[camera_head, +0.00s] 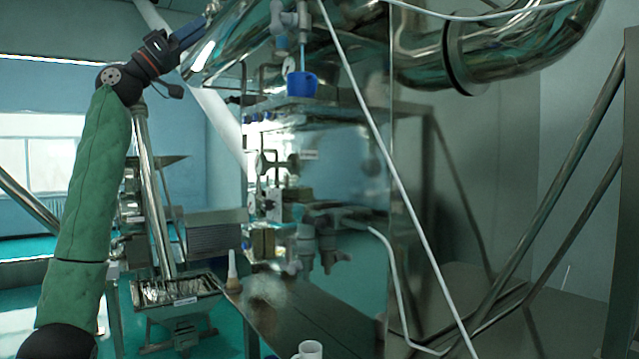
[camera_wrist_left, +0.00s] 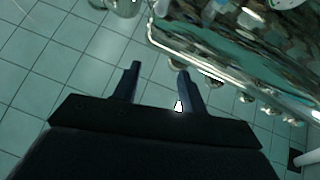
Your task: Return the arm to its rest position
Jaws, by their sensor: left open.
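My left arm, in a green sleeve, rises along the left side of the head view. Its black and blue gripper (camera_head: 203,27) is raised high, pointing up and right. In that view it overlaps the large shiny steel pipe; I cannot tell how far apart they are. In the left wrist view the two dark fingers of the gripper (camera_wrist_left: 159,72) are spread, with nothing between them except tiled floor behind. My right gripper is in neither view.
A blue cup (camera_head: 301,84) hangs below a valve at the upper middle. A metal tray (camera_head: 178,301) stands at lower left. A white mug (camera_head: 309,350) and a pale bottle (camera_head: 232,268) stand on the dark table (camera_head: 300,318). Slanted steel bars (camera_head: 560,165) cross the right side.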

